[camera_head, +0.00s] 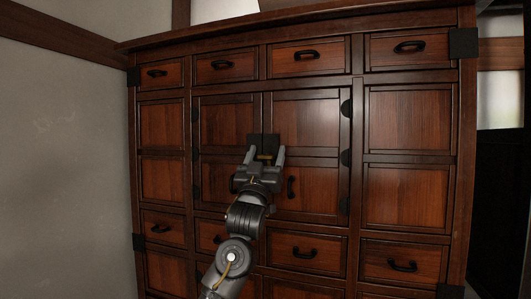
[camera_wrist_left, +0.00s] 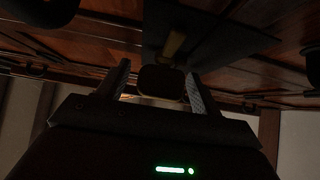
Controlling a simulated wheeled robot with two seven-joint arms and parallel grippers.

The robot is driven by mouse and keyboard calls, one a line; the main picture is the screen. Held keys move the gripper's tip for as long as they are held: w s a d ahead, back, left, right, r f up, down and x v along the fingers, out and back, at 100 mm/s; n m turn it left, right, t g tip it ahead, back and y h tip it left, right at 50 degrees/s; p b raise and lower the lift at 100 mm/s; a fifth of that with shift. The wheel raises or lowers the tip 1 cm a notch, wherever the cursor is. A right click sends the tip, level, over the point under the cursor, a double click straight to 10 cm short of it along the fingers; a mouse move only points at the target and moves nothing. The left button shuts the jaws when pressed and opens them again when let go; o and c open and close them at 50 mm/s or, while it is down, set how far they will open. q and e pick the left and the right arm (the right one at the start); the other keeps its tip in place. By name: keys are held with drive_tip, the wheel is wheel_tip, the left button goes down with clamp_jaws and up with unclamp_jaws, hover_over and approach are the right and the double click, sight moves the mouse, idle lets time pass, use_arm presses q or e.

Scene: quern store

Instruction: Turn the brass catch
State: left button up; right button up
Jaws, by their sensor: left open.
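The brass catch (camera_head: 264,157) is a small brass piece on a dark plate (camera_head: 263,140) where the two middle cabinet doors meet. In the left wrist view the catch (camera_wrist_left: 174,43) is a short, dim brass bar in front of the dark plate (camera_wrist_left: 205,38). My left gripper (camera_head: 266,155) is open in front of the catch, with its two fingers spread to either side in the head view. My right gripper is not in view.
A tall wooden cabinet (camera_head: 408,118) fills the view, with black drawer handles such as one at the top right (camera_head: 409,47). A black door handle (camera_head: 291,187) is right of my gripper. Black hinges (camera_head: 345,158) line the right door. A plain wall (camera_head: 60,150) stands left.

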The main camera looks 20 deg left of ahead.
use_arm(q)
drive_tip(key=shift+c, duration=0.4)
drive_tip(key=c, duration=0.9)
